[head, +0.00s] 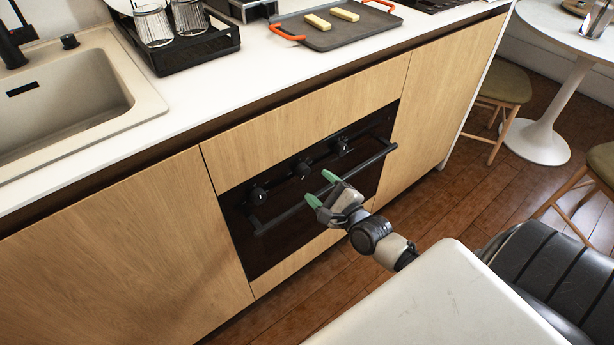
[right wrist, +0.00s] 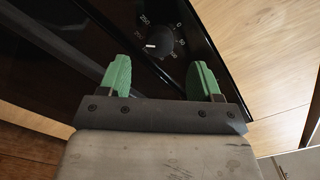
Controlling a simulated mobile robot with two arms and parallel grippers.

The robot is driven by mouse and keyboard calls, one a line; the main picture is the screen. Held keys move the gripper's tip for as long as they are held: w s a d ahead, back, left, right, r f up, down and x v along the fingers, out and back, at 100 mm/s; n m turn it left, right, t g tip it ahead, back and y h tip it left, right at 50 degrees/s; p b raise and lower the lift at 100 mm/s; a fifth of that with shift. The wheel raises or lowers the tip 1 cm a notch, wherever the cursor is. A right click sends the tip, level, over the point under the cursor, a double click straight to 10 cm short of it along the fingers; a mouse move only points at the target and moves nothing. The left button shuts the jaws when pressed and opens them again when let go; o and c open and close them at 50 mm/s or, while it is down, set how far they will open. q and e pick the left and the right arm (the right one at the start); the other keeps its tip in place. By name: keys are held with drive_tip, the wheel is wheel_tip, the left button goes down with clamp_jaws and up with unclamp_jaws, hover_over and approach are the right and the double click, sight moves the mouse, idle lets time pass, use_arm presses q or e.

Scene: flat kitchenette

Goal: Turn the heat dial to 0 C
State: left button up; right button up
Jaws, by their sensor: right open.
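The black oven front (head: 290,225) carries three round black knobs in a row: a left knob (head: 258,195), a middle knob (head: 303,169) and a right knob (head: 342,144). In the right wrist view one black dial (right wrist: 160,44) with white numbers around it lies just beyond my fingertips. Its white mark points left, away from the 0 at the upper right. I cannot tell surely which knob of the row it is. My right gripper (head: 322,188) is open and empty in front of the oven; its green fingers (right wrist: 162,64) appear on either side below the dial, apart from it.
A dark oven handle bar (head: 275,219) runs below the knobs, close to my right gripper. Above are the white counter (head: 245,80), a sink (head: 75,100), a black rack with glasses (head: 200,50) and a tray with orange handles (head: 340,32). A stool (head: 503,86) stands at the right.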

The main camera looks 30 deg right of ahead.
sight(306, 174)
drive_tip(key=w, duration=0.5)
drive_tip(key=shift+w+a, duration=0.2)
use_arm(q)
drive_tip(key=shift+w+r, duration=0.2)
drive_tip(key=shift+r, duration=0.3)
drive_tip(key=shift+w+r, duration=0.2)
drive_tip(key=shift+r, duration=0.25)
drive_tip(key=shift+d, duration=0.1)
use_arm(e)
drive_tip(key=c, duration=0.9)
